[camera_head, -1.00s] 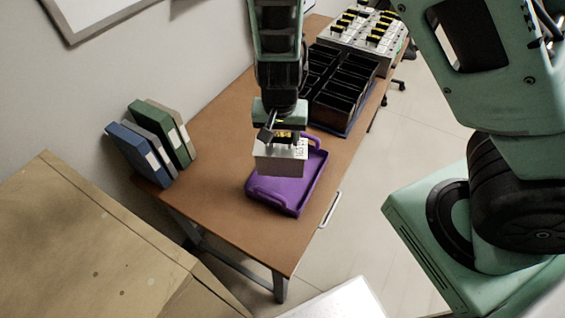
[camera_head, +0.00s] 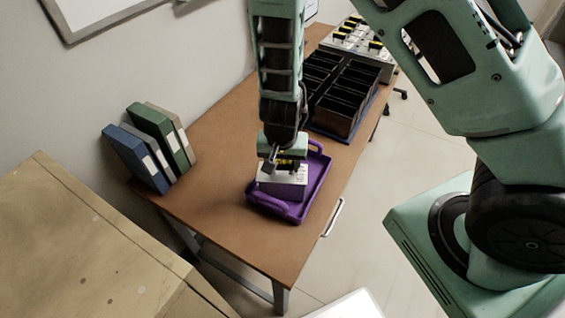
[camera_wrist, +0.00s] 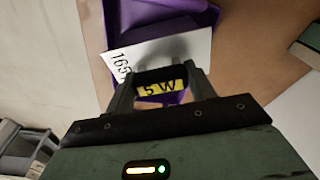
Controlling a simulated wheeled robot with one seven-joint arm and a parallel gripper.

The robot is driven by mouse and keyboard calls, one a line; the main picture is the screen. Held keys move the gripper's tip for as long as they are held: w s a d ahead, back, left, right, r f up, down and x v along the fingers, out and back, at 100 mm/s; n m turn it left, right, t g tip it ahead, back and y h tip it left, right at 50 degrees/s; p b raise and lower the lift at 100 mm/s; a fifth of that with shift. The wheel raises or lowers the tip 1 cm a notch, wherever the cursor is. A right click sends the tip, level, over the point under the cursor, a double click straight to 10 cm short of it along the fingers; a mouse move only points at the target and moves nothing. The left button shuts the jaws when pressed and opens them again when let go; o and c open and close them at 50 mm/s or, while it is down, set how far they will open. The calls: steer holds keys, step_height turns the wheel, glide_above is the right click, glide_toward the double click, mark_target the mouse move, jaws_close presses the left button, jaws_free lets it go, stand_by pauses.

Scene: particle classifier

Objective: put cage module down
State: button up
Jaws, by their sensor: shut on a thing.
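The cage module (camera_head: 284,184) is a light grey box with a yellow label on its handle. It is at the purple tray (camera_head: 318,178) on the wooden table, inside the tray's outline; I cannot tell whether its underside touches the tray floor. My gripper (camera_head: 283,165) is above the module and shut on its handle. In the wrist view the fingers (camera_wrist: 161,88) flank the dark handle with its yellow label, and the white module top (camera_wrist: 180,55) with printed digits shows beyond. Purple tray (camera_wrist: 150,12) shows past the module's edge.
A black divided bin (camera_head: 345,95) stands behind the tray, with a grey rack (camera_head: 365,42) of yellow-marked modules farther back. Binders (camera_head: 150,145) stand at the table's left. The table front (camera_head: 240,220) is clear. A cardboard box (camera_head: 90,240) is at lower left.

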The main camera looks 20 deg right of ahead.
mark_target(282, 177)
steer(key=shift+f, duration=0.35)
steer(key=o, duration=1.6)
steer(key=shift+o, duration=0.2)
steer(key=shift+r, duration=0.15)
step_height(282, 177, up, 11)
steer(key=s+p, duration=0.1)
steer(key=p, duration=0.4)
steer(key=s+a+r+n+g+y, duration=0.25)
steer(key=s+a+r+n, duration=0.4)
steer(key=s+r, duration=0.35)
steer(key=s+d+r+n+t+h, duration=0.1)
steer(key=s+r+n, duration=0.6)
steer(key=s, duration=0.1)
steer(key=shift+s, duration=0.2)
steer(key=shift+r, duration=0.1)
